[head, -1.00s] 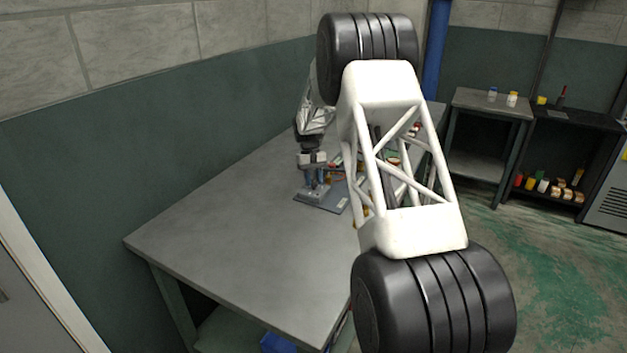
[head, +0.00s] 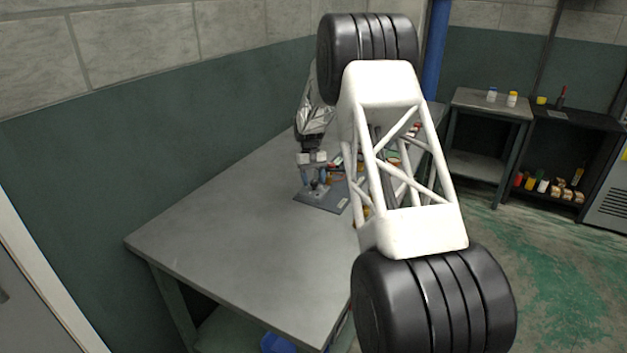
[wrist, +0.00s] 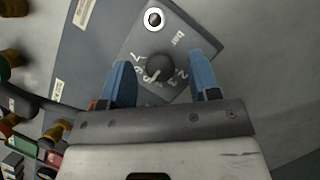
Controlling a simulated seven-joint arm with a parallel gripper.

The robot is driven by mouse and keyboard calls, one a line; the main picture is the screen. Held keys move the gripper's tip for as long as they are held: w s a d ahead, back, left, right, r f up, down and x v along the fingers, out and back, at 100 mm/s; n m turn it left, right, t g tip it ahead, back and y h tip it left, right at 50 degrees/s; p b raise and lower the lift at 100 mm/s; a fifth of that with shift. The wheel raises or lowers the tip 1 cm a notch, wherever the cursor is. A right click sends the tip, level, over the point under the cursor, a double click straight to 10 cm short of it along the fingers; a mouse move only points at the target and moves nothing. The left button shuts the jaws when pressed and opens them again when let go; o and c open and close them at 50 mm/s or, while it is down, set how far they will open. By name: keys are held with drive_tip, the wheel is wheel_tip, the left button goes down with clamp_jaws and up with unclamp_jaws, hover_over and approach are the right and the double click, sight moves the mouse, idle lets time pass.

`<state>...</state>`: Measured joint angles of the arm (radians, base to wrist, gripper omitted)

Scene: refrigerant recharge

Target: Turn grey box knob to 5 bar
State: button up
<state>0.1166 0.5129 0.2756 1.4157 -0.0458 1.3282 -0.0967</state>
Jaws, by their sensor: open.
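The grey box (wrist: 182,36) fills the upper middle of the wrist view. Its round dark knob (wrist: 160,67) has white numbers around it and the marking "bar" beside it. A light pointer mark shows on the knob's lower side, but the exact number it points at is too small to tell. My gripper (wrist: 164,80) is open, with one blue finger on each side of the knob and a gap to it on both sides. In the head view my gripper (head: 314,178) is over the grey board (head: 325,203) on the table, small and partly hidden by my arm.
The grey table (head: 225,225) is clear at its front left. Several coloured items (wrist: 25,130) stand left of the gripper in the wrist view. A white ring with a dark centre (wrist: 154,19) is on the box just beyond the knob. A shelf (head: 490,103) with small jars stands farther back.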

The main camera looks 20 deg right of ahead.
drive_tip(key=v, duration=0.7)
drive_tip(key=shift+r, duration=0.35)
drive_tip(key=shift+r, duration=0.1)
drive_tip(key=s+a+r+t, duration=0.1)
drive_tip(key=s+a+r, duration=0.1)
drive_tip(key=s+r, duration=0.6)
drive_tip(key=s+a+r+t, duration=0.1)
drive_tip(key=s+a+r, duration=0.25)
drive_tip(key=s, duration=0.85)
drive_tip(key=s+a+r+t, duration=0.2)
drive_tip(key=s+r, duration=0.5)
drive_tip(key=s, duration=0.3)
drive_tip(key=s+a+f+t, duration=0.1)
drive_tip(key=s+f, duration=0.1)
drive_tip(key=s, duration=1.4)
drive_tip(key=s+a+f+t, duration=0.2)
drive_tip(key=s, duration=1.5)
drive_tip(key=shift+a+f, duration=0.2)
drive_tip(key=shift+f, duration=0.15)
drive_tip(key=shift+c, duration=0.3)
